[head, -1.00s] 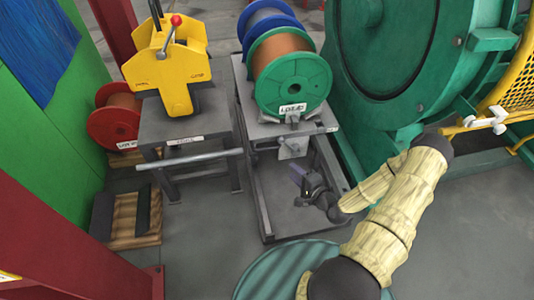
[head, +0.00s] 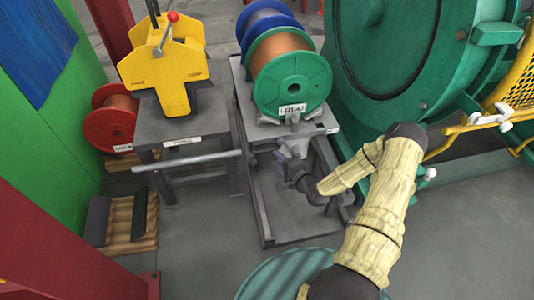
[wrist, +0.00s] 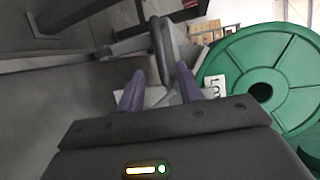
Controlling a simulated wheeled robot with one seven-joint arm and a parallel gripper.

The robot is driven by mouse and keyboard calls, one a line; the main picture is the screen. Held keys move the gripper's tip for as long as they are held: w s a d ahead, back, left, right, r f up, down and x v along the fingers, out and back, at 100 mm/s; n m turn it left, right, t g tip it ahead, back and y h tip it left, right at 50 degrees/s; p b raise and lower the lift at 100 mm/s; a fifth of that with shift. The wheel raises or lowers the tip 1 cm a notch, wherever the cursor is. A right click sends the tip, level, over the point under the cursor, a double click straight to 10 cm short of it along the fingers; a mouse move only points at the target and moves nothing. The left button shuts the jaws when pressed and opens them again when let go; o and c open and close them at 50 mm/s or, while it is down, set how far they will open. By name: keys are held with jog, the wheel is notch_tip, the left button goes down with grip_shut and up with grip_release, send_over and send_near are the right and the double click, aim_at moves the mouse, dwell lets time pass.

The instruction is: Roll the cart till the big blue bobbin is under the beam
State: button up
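The blue-flanged bobbin (head: 262,18) lies on the grey cart (head: 238,92), behind a green-flanged bobbin (head: 292,88) wound with copper-coloured wire. In the head view, my gripper (head: 284,151) is low at the cart's near end, below the green bobbin's label. In the wrist view, its two purple fingers (wrist: 158,92) are apart. A dark, narrow upright loop or lever (wrist: 161,48) shows between and just beyond the fingertips; I cannot tell whether they touch it. The green bobbin (wrist: 262,90) is at right in the wrist view. I cannot pick out the beam with certainty.
A grey stand (head: 165,130) with a yellow device (head: 165,68) and a front bar is left of the cart. A red bobbin (head: 110,125) and a pallet (head: 125,220) are farther left. The large green machine (head: 385,70) is close on the right. A red post (head: 60,250) is at lower left.

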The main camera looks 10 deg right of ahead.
aim_at(268, 151)
jog(key=b+x, duration=0.2)
jog(key=x, duration=0.5)
jog(key=shift+f+b, duration=0.15)
jog(key=shift+b, duration=0.2)
jog(key=shift+w+a, duration=0.15)
jog(key=shift+w, duration=0.25)
jog(key=shift+c, duration=0.5)
grip_shut()
